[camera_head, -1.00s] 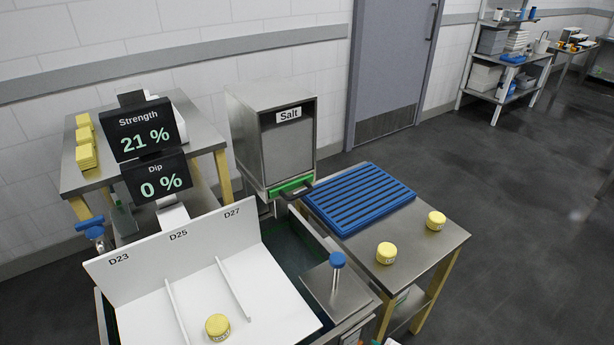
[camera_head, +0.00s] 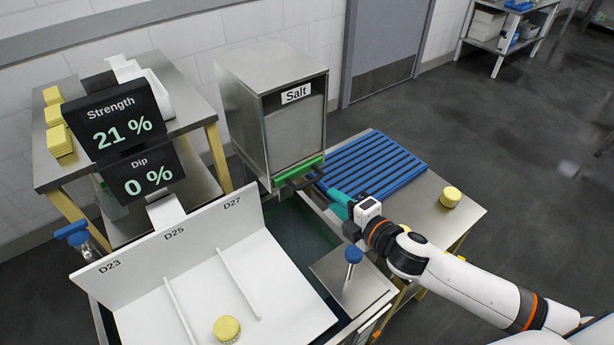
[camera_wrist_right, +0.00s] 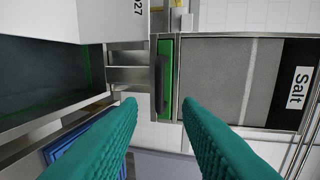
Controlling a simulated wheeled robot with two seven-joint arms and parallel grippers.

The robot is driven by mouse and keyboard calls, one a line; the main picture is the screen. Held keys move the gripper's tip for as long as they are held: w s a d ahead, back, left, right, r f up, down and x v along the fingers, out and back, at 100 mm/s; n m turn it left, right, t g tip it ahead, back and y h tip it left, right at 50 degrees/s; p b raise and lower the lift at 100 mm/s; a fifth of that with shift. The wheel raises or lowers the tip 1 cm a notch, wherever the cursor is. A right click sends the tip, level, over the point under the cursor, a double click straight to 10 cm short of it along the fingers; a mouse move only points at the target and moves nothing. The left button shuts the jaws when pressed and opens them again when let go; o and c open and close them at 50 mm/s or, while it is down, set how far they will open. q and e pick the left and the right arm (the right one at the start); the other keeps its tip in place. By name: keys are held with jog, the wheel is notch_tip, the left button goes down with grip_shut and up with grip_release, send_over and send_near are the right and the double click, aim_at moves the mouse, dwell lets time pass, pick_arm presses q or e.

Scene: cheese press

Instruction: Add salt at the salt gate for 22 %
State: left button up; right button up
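The steel salt box (camera_head: 245,115) labelled "Salt" stands over the brine tank. Its green salt gate (camera_head: 298,172) with a dark handle runs along the lower front edge. In the right wrist view the gate (camera_wrist_right: 167,60) and its dark handle (camera_wrist_right: 159,84) lie just ahead of the fingertips. My right gripper (camera_head: 332,195) is close to the handle from the front right. Its teal fingers (camera_wrist_right: 160,103) are spread with nothing between them. The strength display (camera_head: 118,120) reads 21 %, and the dip display (camera_head: 147,180) reads 0 %. My left gripper is not in view.
The white board (camera_head: 200,285) marked D23, D25 and D27 carries a yellow cheese (camera_head: 227,329). A blue-knobbed lid (camera_head: 352,285) is below my right arm.

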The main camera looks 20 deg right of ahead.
aim_at(310, 180)
jog(key=p+x, duration=0.1)
jog(key=x, duration=1)
jog(key=shift+s, duration=0.1)
grip_shut()
